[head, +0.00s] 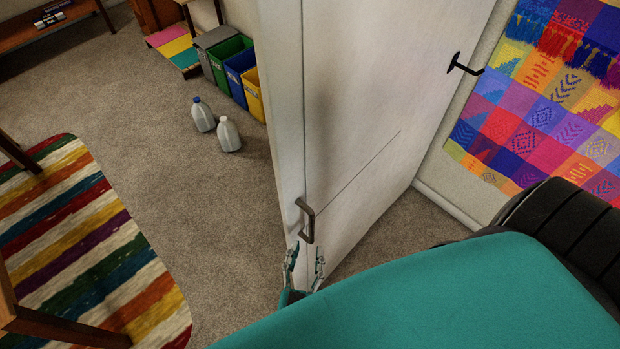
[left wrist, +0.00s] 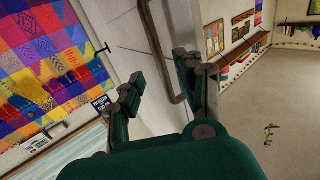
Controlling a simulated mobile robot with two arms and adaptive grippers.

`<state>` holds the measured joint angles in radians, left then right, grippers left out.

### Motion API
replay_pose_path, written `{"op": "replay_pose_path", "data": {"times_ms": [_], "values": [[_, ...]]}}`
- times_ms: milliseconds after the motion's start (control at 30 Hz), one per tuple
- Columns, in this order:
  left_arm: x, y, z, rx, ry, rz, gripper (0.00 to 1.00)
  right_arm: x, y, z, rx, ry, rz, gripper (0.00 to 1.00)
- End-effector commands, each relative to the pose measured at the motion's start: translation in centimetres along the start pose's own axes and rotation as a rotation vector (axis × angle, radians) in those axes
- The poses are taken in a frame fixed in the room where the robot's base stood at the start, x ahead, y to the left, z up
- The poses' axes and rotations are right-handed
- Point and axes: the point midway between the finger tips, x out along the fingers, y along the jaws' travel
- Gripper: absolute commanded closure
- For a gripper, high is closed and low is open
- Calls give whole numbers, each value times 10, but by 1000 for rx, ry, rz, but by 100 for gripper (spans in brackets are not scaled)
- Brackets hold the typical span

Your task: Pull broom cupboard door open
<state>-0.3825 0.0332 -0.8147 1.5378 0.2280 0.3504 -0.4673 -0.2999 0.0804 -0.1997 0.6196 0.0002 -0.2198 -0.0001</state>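The tall white cupboard door (head: 365,110) stands in the middle of the head view. A dark bar handle (head: 307,222) is fixed low near its left edge; I cannot tell whether the door is ajar. My left gripper (head: 303,262) is just below the handle, with its two fingers apart. In the left wrist view the open left gripper (left wrist: 160,85) faces the door, and the handle (left wrist: 162,50) shows between the fingers, apparently not clamped. Whether a finger touches the handle is unclear. My right gripper is not in view.
Two grey jugs (head: 215,125) stand on the carpet left of the door, before several coloured bins (head: 238,75). A striped rug (head: 80,245) lies at left with wooden furniture legs. A black hook (head: 465,66) and a patterned textile (head: 545,100) are at right.

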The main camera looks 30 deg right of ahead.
Motion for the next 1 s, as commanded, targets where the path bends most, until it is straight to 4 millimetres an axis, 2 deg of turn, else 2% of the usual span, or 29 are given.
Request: {"op": "replay_pose_path", "data": {"times_ms": [33,100,300,467,1000], "values": [[-13,0,1,0,-2,1,64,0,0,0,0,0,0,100],[-26,0,1,0,-3,0,64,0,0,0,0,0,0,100],[-52,-1,1,1,-1,-1,64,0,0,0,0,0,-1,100],[-57,-1,0,1,0,-1,64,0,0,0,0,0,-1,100],[-57,-1,2,1,-4,-1,64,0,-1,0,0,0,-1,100]]}}
